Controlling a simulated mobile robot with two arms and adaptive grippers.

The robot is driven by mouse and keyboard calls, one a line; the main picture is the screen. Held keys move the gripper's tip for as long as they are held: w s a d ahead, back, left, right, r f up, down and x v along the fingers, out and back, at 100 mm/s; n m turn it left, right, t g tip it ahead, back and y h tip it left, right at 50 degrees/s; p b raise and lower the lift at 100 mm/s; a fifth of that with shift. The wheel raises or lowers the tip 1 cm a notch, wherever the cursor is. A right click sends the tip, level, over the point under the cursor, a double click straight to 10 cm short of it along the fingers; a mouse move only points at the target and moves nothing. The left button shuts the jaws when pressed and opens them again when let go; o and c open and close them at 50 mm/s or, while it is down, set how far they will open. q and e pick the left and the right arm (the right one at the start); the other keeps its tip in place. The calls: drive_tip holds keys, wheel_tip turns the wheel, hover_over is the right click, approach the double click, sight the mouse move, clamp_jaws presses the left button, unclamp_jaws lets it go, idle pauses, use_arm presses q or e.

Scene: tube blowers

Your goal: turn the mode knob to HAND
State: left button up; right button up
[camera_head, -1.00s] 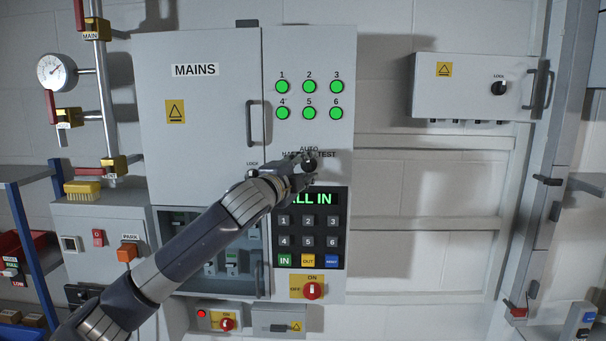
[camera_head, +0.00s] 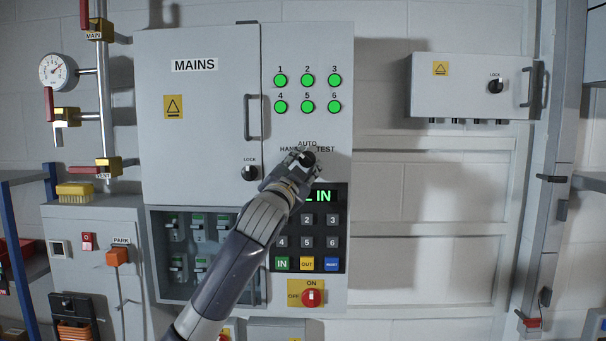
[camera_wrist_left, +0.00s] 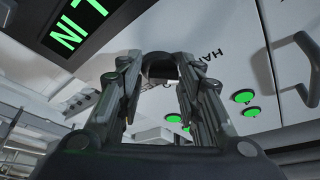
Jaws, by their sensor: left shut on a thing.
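The black mode knob (camera_head: 308,158) is on the grey MAINS cabinet, below the green lamps, with HAND, AUTO and TEST lettered around it. My left gripper (camera_head: 302,157) is at the knob and shut on it, hiding most of it. In the left wrist view the knob (camera_wrist_left: 160,66) sits between the two fingers, and part of the HAND label shows beside them. Which mark the knob points to cannot be told. My right gripper is not in view.
The keypad panel (camera_head: 323,230) with its lit display is just below, partly covered by my left arm. The red ON/OFF switch (camera_head: 311,297) is lower. The LOCK knob (camera_head: 249,173) and door handle (camera_head: 253,118) are close on the left.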

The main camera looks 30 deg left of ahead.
use_arm(q)
drive_tip(key=shift+s+a+r+n+y, duration=0.2)
drive_tip(key=shift+r+n+y, duration=0.1)
drive_tip(key=shift+r+n, duration=0.15)
drive_tip(key=o, duration=0.8)
drive_tip(key=shift+o, duration=0.5)
drive_tip(key=shift+w+f, duration=0.1)
drive_tip(key=shift+f, duration=0.1)
drive_tip(key=shift+d, duration=0.1)
drive_tip(key=shift+f, duration=0.15)
drive_tip(key=shift+s+d+f, duration=0.2)
drive_tip(key=shift+s, duration=0.25)
drive_tip(key=v, duration=1.1)
drive_tip(key=shift+a+r, duration=0.1)
drive_tip(key=shift+a, duration=0.05)
